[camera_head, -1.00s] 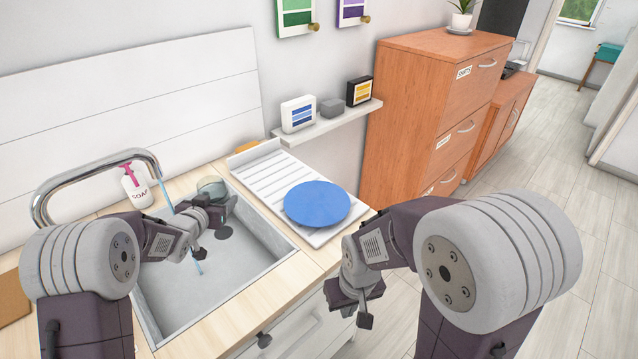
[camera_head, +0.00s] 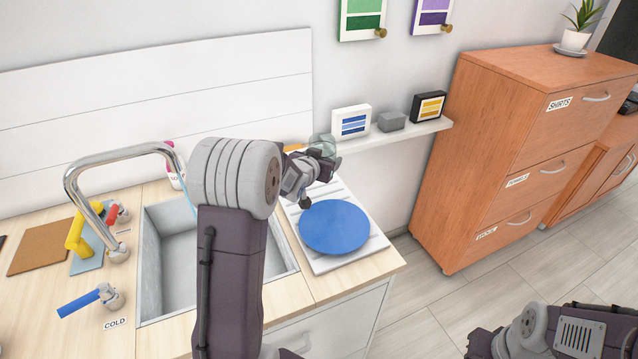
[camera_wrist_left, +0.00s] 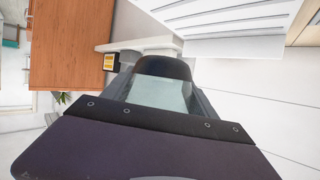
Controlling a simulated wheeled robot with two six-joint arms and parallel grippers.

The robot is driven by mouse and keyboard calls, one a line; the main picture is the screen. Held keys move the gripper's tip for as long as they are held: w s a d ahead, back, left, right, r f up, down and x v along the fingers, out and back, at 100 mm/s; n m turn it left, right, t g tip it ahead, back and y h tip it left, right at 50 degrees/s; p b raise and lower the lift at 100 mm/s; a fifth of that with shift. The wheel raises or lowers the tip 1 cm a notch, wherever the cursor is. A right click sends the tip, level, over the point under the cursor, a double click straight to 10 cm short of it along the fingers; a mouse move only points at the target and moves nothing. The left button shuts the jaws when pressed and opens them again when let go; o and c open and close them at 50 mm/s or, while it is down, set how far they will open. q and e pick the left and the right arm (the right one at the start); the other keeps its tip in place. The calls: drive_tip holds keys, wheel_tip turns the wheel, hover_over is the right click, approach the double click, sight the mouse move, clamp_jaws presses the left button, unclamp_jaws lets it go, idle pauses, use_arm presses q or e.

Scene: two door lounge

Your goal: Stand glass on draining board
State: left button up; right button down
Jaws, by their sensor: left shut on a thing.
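My left gripper (camera_head: 308,172) is shut on a clear glass (camera_head: 322,147) and holds it up over the back of the draining board (camera_head: 347,192). The glass also shows between the fingers in the left wrist view (camera_wrist_left: 160,94). The draining board is white and ribbed, right of the sink. A blue plate (camera_head: 334,227) lies flat on its front part. The gap between the glass and the board is hard to judge. My right arm shows at the bottom right of the head view, with its gripper out of sight.
The sink (camera_head: 178,258) is left of the board, partly hidden by my left arm. A tap (camera_head: 85,192) arches over it. A wooden cabinet (camera_head: 520,130) stands to the right.

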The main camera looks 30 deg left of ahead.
use_arm(q)
drive_tip(key=w+a+f, duration=0.1)
drive_tip(key=a, duration=0.1)
drive_tip(key=w+a+f, duration=0.1)
drive_tip(key=a+f, duration=0.1)
drive_tip(key=w+a+f, duration=0.1)
drive_tip(key=a, duration=0.2)
drive_tip(key=shift+a+f+p, duration=0.1)
drive_tip(key=shift+f+p, duration=0.25)
drive_tip(key=shift+p, duration=0.05)
drive_tip(key=shift+s+a+f, duration=0.1)
drive_tip(key=shift+a, duration=0.1)
drive_tip(key=shift+d+f, duration=0.15)
drive_tip(key=shift+f, duration=0.25)
wheel_tip(320, 180, down, 3)
drive_tip(key=shift+f, duration=0.15)
drive_tip(key=shift+f+b, duration=0.1)
drive_tip(key=shift+b, duration=0.3)
drive_tip(key=o, duration=1.5)
drive_tip(key=shift+o, duration=0.2)
